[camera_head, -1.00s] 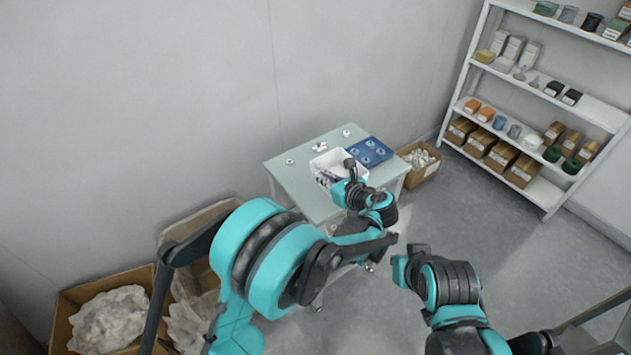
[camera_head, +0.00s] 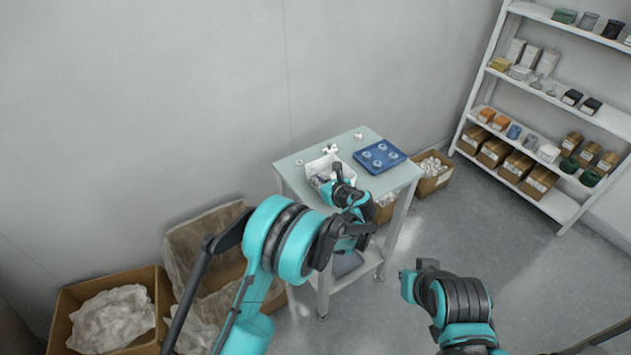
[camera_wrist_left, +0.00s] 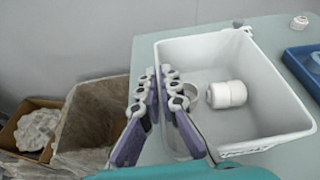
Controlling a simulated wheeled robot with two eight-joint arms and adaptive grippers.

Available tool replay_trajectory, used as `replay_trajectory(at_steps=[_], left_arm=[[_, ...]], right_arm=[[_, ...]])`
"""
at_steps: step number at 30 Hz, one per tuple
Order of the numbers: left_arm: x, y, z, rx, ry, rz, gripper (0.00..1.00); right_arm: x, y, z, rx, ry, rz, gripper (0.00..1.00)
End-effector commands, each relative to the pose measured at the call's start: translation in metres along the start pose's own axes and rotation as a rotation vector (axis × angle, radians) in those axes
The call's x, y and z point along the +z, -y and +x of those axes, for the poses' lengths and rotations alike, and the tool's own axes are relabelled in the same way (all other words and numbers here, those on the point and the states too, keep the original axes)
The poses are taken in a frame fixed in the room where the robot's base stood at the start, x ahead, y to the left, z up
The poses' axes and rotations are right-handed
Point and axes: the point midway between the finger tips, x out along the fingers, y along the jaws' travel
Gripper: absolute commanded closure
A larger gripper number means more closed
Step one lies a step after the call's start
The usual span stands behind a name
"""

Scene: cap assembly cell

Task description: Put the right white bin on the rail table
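One white bin (camera_head: 345,158) is at the left part of the rail table (camera_head: 400,177); I cannot tell whether it rests on the top or hangs slightly above. In the left wrist view the bin (camera_wrist_left: 262,72) is upright and holds a white round part (camera_wrist_left: 227,94) and a ring-like part partly behind a finger. My left gripper (camera_head: 321,181) is at the bin's near left side. In the left wrist view its purple fingers (camera_wrist_left: 160,85) are close together, one on each side of the bin's wall, shut on it.
A blue tray (camera_head: 380,156) with round parts lies right of the bin, and small white parts lie along the table's back. Cardboard boxes (camera_head: 160,290) stand at lower left, another (camera_head: 432,184) beside the table. A stocked shelf (camera_head: 560,207) stands at right. Floor between is clear.

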Motion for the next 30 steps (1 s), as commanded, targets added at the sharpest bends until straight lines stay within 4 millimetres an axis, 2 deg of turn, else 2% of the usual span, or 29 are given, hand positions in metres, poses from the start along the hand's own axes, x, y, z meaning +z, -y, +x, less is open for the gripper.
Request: replay_trajectory(at_steps=[10, 13, 25, 30], left_arm=[[-0.004, 0.000, 0.001, 0.000, 0.000, 0.000, 1.00], [-0.003, 0.000, 0.001, 0.000, 0.000, 0.000, 0.74], [0.003, 0.000, -0.002, 0.000, 0.000, 0.000, 0.74], [0.002, 0.001, -0.032, -0.003, 0.000, 0.001, 0.74]], right_arm=[[0.002, 0.000, 0.003, 0.000, 0.000, 0.000, 1.00], [0.001, 0.000, 0.002, 0.000, 0.000, 0.000, 1.00], [-0.002, 0.000, -0.003, 0.000, 0.000, 0.000, 1.00], [-0.005, 0.000, -0.007, 0.000, 0.000, 0.000, 1.00]])
